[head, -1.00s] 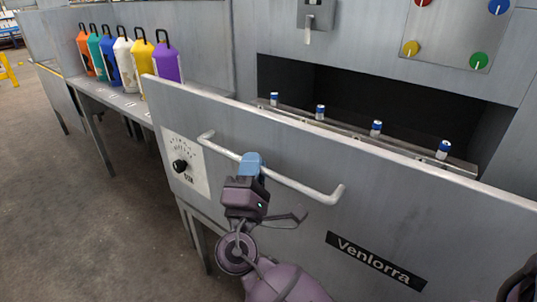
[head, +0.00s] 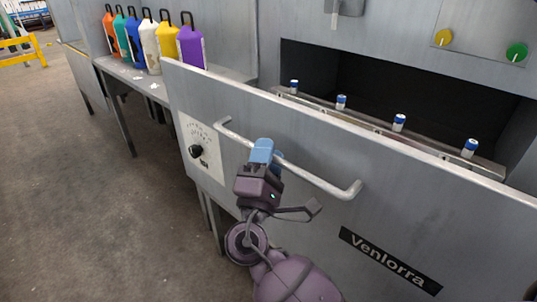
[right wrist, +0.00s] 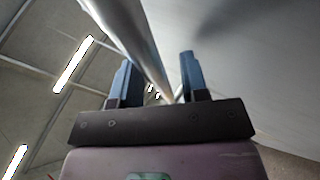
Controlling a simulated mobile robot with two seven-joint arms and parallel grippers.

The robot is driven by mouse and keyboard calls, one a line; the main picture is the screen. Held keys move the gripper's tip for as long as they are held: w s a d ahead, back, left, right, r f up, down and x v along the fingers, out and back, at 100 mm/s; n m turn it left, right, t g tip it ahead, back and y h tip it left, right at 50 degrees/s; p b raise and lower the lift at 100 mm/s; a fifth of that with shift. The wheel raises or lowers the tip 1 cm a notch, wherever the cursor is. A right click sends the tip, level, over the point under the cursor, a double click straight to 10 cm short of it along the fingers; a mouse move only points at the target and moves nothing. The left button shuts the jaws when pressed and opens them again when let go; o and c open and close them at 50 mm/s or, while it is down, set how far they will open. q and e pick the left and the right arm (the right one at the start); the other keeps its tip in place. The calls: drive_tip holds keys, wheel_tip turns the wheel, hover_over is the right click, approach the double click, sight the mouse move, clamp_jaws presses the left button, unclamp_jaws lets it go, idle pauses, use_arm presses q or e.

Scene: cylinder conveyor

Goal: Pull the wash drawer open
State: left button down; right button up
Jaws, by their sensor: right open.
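The wash drawer has a wide grey front panel (head: 330,215) with a "Venlorra" label at its lower right and a dial at its left. A pale bar handle (head: 325,184) runs across the panel. My right gripper (head: 268,152) is at the handle's left-middle part, its blue fingers open. In the right wrist view, the handle bar (right wrist: 125,35) runs between the two spread fingers of my right gripper (right wrist: 158,75), with gaps beside it. My fingers hide part of the bar in the head view. My left gripper is not in view.
Behind the panel's top edge, a rail (head: 375,122) carries several small blue-and-white cylinders below a dark opening. Several coloured bottles with black handles stand on a side bench (head: 130,75) at the left. Green and yellow buttons sit on the upper cabinet. Open floor (head: 75,190) lies at the left.

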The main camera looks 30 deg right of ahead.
use_arm(q)
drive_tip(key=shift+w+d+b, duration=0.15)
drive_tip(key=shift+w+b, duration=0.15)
drive_tip(key=shift+b, duration=0.05)
use_arm(e)
drive_tip(key=v, duration=1)
drive_tip(key=shift+s+a+f, duration=0.2)
drive_tip(key=shift+a+f, duration=0.05)
drive_tip(key=shift+a, duration=0.05)
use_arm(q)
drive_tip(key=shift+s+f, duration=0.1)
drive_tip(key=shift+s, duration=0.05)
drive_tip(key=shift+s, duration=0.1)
